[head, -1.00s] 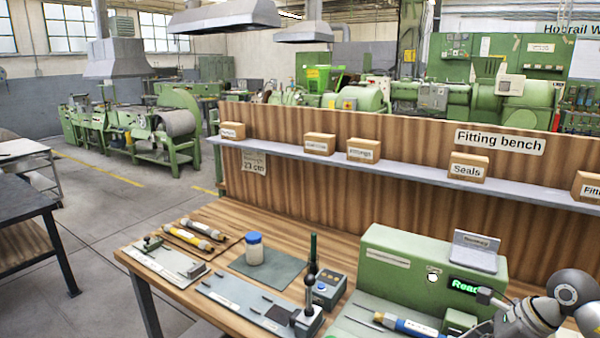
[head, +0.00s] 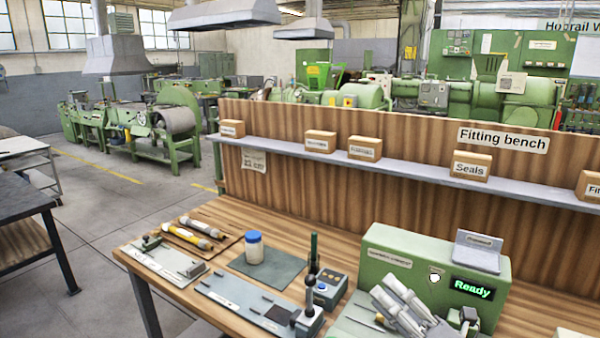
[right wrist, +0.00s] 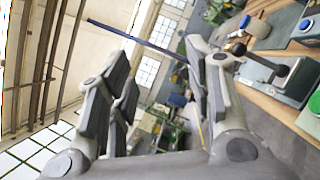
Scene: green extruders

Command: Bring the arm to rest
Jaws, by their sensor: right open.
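My right gripper (head: 386,288) is in the lower right of the head view, in front of the green machine (head: 400,262) with the lit "Ready" display. Its fingers point up and to the left. In the right wrist view my right gripper (right wrist: 160,75) has its fingers spread wide apart with nothing between them. Most of my right arm lies below the edge of the head view. My left gripper is in neither view.
On the wooden bench (head: 285,213) are a blue-capped jar (head: 254,250), a grey fixture plate (head: 250,302), a control box (head: 329,290) and two yellow-and-white tools (head: 195,233). The shelf (head: 405,172) behind holds several boxes. Open floor lies left.

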